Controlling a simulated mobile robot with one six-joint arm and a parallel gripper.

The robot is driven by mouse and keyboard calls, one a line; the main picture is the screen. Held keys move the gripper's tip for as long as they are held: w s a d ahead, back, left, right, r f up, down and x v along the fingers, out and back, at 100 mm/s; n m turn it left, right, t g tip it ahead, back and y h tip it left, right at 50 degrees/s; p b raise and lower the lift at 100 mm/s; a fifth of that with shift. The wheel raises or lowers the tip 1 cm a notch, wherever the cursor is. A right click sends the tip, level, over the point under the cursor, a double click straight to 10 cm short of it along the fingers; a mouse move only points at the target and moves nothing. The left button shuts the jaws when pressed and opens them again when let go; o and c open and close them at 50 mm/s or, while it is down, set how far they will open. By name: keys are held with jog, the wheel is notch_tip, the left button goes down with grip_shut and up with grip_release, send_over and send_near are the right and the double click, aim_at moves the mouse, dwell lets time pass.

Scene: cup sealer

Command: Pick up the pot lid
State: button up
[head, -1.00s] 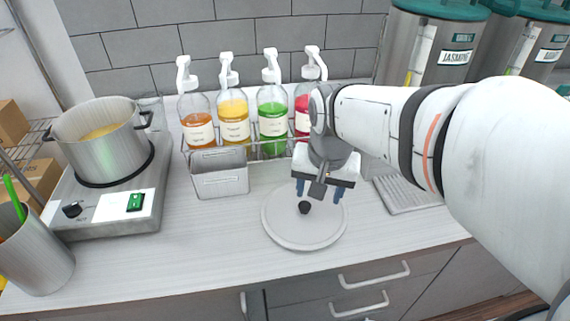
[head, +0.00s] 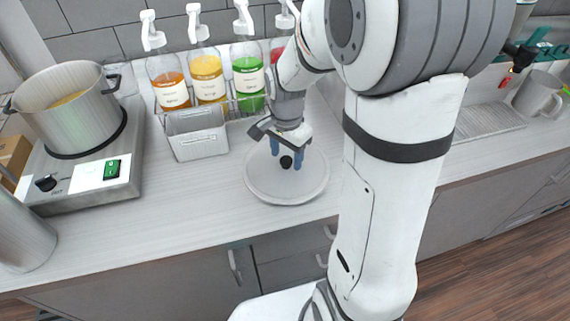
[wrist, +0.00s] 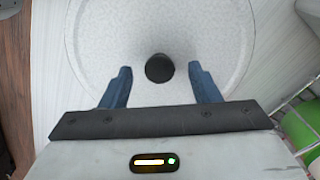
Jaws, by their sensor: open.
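The pot lid (head: 284,188) is a round, light grey disc with a black knob (head: 286,162), lying flat on the counter. In the wrist view the lid (wrist: 105,35) fills the upper middle, and its knob (wrist: 159,68) sits near the centre. My gripper (head: 287,158) is just above the lid, pointing down. Its blue fingers are open, one on each side of the knob; in the wrist view the open gripper (wrist: 160,72) shows gaps between both fingertips and the knob. Nothing is held. The pot (head: 75,110) stands on a hot plate at left, uncovered, with yellow contents.
Several pump bottles (head: 207,77) stand in a rack behind the lid, with a grey bin (head: 197,134) in front. The hot plate (head: 68,188) has a green switch. A metal mug (head: 538,92) is at right. Counter left of the lid is clear.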

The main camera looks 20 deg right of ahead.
jog(key=shift+f, duration=0.55)
jog(key=c, duration=1.2)
